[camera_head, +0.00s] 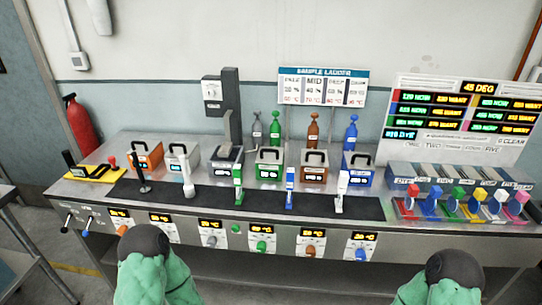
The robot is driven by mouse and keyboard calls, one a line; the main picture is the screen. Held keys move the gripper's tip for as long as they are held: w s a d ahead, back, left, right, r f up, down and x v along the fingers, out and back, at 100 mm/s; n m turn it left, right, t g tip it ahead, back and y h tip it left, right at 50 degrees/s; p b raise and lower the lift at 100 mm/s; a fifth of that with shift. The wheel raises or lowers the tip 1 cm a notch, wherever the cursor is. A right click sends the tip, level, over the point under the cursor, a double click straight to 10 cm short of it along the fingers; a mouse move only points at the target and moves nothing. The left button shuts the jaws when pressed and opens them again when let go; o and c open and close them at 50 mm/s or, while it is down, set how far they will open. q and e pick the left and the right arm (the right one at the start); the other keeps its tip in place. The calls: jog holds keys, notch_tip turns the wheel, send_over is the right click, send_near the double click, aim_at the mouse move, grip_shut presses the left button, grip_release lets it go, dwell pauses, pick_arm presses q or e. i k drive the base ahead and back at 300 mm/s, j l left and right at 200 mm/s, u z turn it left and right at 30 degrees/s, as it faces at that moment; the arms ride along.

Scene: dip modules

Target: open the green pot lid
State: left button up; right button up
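The green pot (270,172) stands near the middle of the bench, between a dark grey pot and a brown pot. It is a small box with a green front and a lit display. Its lid (270,160) is on top, with a dark arched handle, and looks closed. Two green arm parts of mine with black caps show at the bottom edge, one at lower left and one at lower right. Neither of my grippers is in view.
Orange, white, dark grey, brown and blue pots stand in the same row. In front, a black mat (318,202) holds upright tools, including a green one (238,186). Coloured bottles stand behind. A rack with coloured items (462,205) is at right. A red extinguisher (80,125) is at left.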

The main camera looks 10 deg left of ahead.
aim_at(266, 155)
jog(key=i+l, duration=0.25)
jog(key=i, duration=0.15)
jog(key=i+l, duration=0.25)
jog(key=i, duration=0.2)
jog(key=j+u, duration=0.05)
